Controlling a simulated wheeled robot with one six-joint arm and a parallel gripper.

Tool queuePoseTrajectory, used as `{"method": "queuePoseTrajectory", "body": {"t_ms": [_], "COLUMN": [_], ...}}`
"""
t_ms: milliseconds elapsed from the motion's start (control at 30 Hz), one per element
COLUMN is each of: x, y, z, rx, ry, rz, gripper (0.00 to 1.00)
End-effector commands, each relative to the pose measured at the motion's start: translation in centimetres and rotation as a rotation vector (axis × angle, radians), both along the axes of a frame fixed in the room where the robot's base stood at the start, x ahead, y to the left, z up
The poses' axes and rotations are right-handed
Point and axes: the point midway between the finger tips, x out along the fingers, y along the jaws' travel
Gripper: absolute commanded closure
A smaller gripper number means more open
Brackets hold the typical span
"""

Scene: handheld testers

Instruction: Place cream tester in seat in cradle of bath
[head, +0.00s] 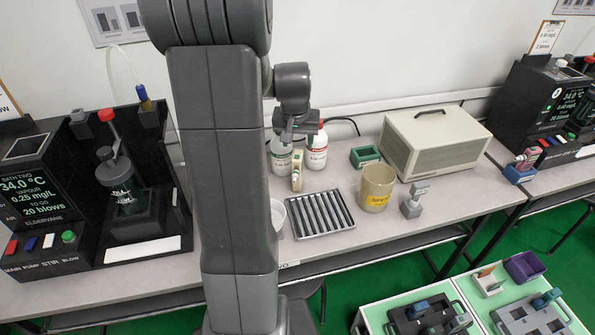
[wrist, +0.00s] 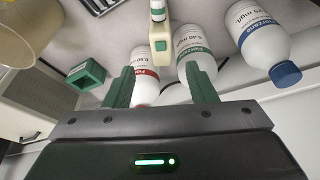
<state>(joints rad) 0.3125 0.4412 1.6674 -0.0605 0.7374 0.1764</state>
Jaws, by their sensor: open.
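The cream tester (head: 297,170) stands on the bench in front of two white bottles. In the wrist view the cream tester (wrist: 162,45), with a green button, shows beyond and between my fingertips. My gripper (head: 298,135) is above and behind it in the head view; its green fingers (wrist: 162,82) are apart with nothing between them. A black bath (head: 125,190) with a lit display stands at the left, and another bath (head: 555,95) at the far right. A small green open-topped holder (head: 365,156) looks empty; I cannot tell which holder is the bath's cradle.
The red-labelled bottle (head: 316,150) and green-labelled bottle (head: 281,155) stand close by the tester. A ribbed tray (head: 320,213), yellow-labelled beaker (head: 376,187), grey device (head: 413,200) and beige case (head: 435,140) are further right. A pink tester (head: 527,158) sits in a blue holder (head: 519,174).

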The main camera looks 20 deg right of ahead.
Motion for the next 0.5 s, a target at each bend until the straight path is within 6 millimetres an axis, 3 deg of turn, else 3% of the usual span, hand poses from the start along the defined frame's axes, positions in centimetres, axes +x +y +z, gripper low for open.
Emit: {"method": "queuePoseTrajectory", "body": {"t_ms": [200,500], "x": [0.9,1.3], "y": [-0.4,-0.5], "z": [-3.5,-5.6], "rx": [0.0,0.002], "ry": [0.002,0.003], "rz": [0.0,-0.001], "gripper": [0.49,0.49]}}
